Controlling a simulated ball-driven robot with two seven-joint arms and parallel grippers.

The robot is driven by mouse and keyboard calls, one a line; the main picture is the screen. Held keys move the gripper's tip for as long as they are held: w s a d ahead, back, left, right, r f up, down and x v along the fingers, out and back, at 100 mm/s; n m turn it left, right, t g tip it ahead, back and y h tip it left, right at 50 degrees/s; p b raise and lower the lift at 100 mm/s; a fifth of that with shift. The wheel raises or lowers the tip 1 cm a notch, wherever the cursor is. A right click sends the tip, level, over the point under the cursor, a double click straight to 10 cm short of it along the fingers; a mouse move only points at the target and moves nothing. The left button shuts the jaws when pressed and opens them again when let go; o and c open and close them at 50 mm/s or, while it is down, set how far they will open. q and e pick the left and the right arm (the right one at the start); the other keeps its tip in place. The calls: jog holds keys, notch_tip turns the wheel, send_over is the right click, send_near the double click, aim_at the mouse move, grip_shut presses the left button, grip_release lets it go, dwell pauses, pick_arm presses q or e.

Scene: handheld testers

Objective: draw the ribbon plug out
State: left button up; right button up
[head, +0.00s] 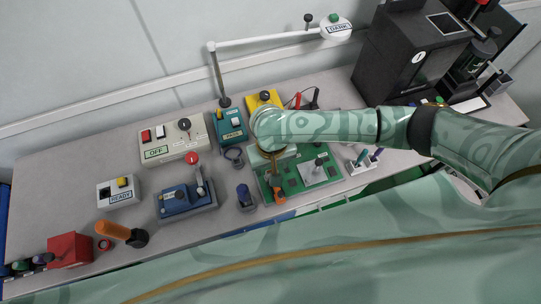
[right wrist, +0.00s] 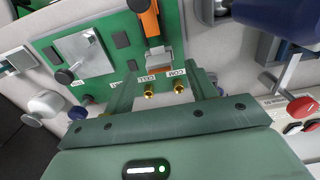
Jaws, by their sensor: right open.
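The green circuit board (head: 295,184) lies on the bench below my right gripper. In the right wrist view the ribbon plug (right wrist: 158,57) is a pale grey block at the board's edge, with an orange ribbon (right wrist: 150,22) running from it. The ribbon also shows orange in the head view (head: 279,196). My right gripper (right wrist: 163,76) is open, its green fingers apart on either side of two brass connectors (right wrist: 178,87) and their small labels. The plug is just beyond the fingertips, and I see nothing held. In the head view the wrist hides part of the board. My left gripper is out of view.
A teal box (head: 230,134) and a yellow box (head: 264,100) stand behind the board. A blue tester (head: 188,201) and a dark blue item (head: 245,196) are to its left. A white pen holder (head: 362,168) is at right.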

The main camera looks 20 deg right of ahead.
aim_at(271, 170)
notch_tip(271, 170, down, 3)
jog(key=shift+r+b, duration=0.1)
jog(key=shift+b, duration=0.35)
jog(key=shift+f, duration=0.2)
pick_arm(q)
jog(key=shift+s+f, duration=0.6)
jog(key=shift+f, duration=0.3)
pick_arm(e)
jog(key=shift+c, duration=0.3)
